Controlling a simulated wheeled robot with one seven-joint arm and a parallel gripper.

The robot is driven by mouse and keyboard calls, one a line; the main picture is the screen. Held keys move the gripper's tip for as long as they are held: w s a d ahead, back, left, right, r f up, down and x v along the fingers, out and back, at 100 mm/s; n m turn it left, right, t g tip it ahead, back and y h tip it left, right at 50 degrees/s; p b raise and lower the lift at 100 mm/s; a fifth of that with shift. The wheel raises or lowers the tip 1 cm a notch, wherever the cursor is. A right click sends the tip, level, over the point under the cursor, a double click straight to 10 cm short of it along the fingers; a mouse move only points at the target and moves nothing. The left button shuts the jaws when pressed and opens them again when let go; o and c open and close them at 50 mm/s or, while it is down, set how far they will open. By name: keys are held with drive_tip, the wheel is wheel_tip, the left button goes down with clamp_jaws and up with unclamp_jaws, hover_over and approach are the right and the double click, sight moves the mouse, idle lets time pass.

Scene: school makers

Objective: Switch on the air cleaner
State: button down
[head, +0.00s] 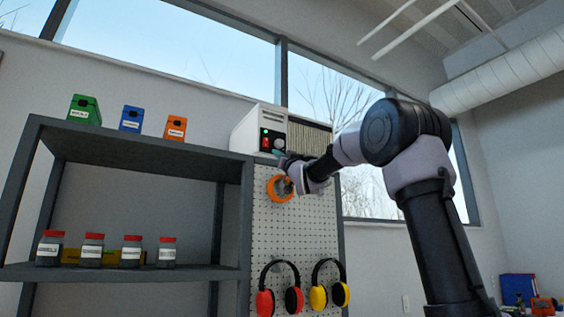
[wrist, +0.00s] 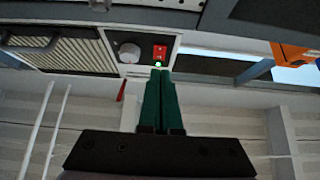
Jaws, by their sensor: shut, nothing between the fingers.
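The air cleaner (head: 246,131) is a white box with a slatted grille, up on the pegboard unit. Its dark control panel bears a red rocker switch (head: 266,143), a green light above it that looks lit, and a round knob. In the wrist view, which is upside down, the red switch (wrist: 159,52), the green light (wrist: 158,64) and the knob (wrist: 129,52) show clearly. My gripper (head: 279,154) is shut and empty, just below the panel. In the wrist view its green fingertips (wrist: 160,72) point at the light beside the switch; whether they touch the panel I cannot tell.
A pegboard (head: 300,230) below holds an orange ring (head: 279,188) close to my wrist, plus red earmuffs (head: 265,301) and yellow earmuffs (head: 318,297). A dark shelf (head: 140,160) at left carries small coloured boxes and red-lidded jars. Windows lie behind.

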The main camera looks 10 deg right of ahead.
drive_tip(key=shift+w+f+v, duration=0.15)
drive_tip(key=shift+f+v, duration=0.05)
drive_tip(key=shift+v, duration=0.85)
drive_tip(key=shift+w+f+v, duration=0.15)
drive_tip(key=shift+f+v, duration=0.05)
drive_tip(key=shift+v, duration=0.85)
drive_tip(key=shift+s+f, duration=0.1)
